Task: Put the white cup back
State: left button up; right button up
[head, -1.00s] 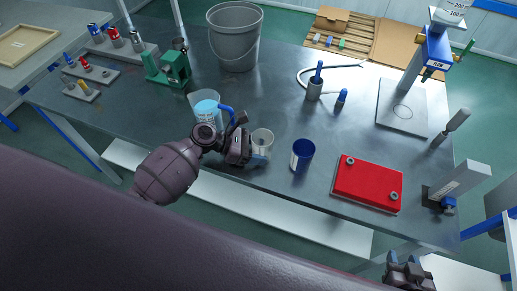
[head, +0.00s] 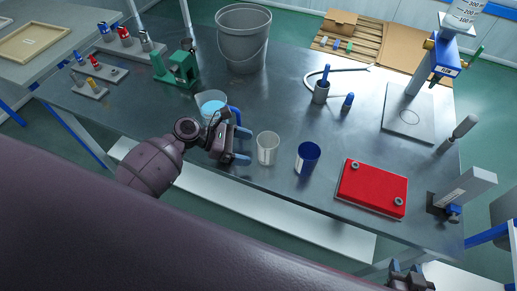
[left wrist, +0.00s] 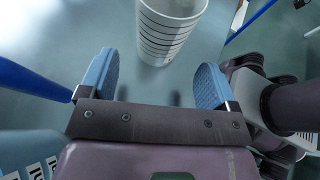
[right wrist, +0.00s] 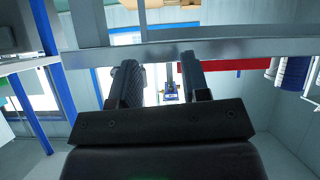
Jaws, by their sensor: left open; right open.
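The white cup (head: 267,148) stands upright on the grey table near its front edge, left of a dark blue cup (head: 308,157). It also shows in the left wrist view (left wrist: 170,32), beyond the fingertips. My left gripper (head: 245,146) is open and empty, with its blue-padded fingers just left of the white cup, pointing at it. In the left wrist view the gap between the fingers (left wrist: 154,75) is empty and the cup stands apart from them. My right gripper (head: 408,274) is low at the bottom right, in front of the table edge, open and empty.
A jug of blue liquid (head: 210,101) stands just behind my left gripper. A red panel (head: 372,188) lies right of the blue cup. A grey bucket (head: 243,40) stands at the back. The table's middle is clear. A table bar (right wrist: 225,48) crosses before my right fingers.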

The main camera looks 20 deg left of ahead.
pick_arm(q)
jog(key=v, duration=0.6)
jog(key=shift+d, duration=0.1)
jog(key=s+d+f+m+g+y, duration=0.1)
jog(key=s+d+f+m+y, duration=0.15)
jog(key=s+m, duration=0.4)
jog(key=s+d+f+m+g+y, duration=0.1)
jog(key=s+d+m+y, duration=0.15)
jog(key=s+m, duration=0.4)
jog(key=s+a+r+m+t+y, duration=0.1)
jog(key=s+a+r+m+y, duration=0.55)
jog(key=s+m+y, duration=0.2)
jog(key=w+f+m+t, duration=0.1)
jog(key=w+f+t, duration=0.6)
jog(key=f, duration=0.3)
jog(key=shift+w+a+m+t, duration=0.2)
jog(key=shift+w+m+t, duration=0.15)
jog(key=shift+t, duration=0.15)
